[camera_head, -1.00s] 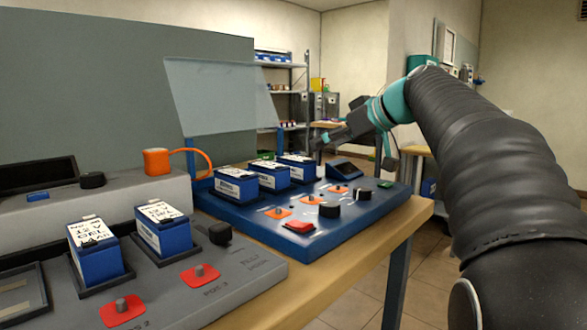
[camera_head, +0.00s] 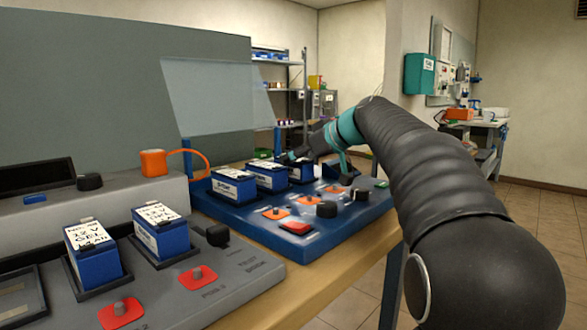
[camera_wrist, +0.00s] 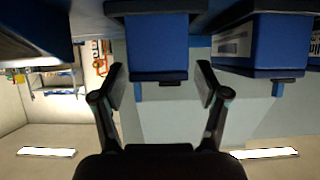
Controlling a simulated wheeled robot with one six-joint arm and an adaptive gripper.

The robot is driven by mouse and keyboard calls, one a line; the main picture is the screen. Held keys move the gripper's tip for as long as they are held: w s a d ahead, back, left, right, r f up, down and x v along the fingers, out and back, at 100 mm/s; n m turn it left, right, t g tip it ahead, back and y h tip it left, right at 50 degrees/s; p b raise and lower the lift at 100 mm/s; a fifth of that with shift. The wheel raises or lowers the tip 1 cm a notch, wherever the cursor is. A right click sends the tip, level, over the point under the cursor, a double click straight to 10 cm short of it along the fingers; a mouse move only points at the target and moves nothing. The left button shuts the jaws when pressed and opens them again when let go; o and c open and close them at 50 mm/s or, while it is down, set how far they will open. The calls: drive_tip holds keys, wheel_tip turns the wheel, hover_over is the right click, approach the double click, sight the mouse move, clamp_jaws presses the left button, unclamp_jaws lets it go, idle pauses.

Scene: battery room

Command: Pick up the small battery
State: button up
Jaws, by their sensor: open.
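Three small blue batteries with white-labelled tops stand in a row on a blue dock (camera_head: 252,232): a near one (camera_head: 233,188), a middle one (camera_head: 271,178) and a far one (camera_head: 301,173). Which one is meant by the small battery is not clear. My gripper (camera_head: 288,158) is open and empty by the far battery, partly covering it. In the wrist view, which looks upside down, a blue battery (camera_wrist: 157,45) lies ahead, roughly between the two open fingers (camera_wrist: 162,85). A second battery (camera_wrist: 240,42) with a label is to the right.
Two larger blue batteries (camera_head: 94,262) (camera_head: 160,236) sit on a grey dock nearer me. A clear raised panel (camera_head: 215,98) stands behind the blue dock.

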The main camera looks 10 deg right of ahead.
clamp_jaws()
drive_tip(key=shift+r, duration=0.1)
drive_tip(key=shift+r, duration=0.15)
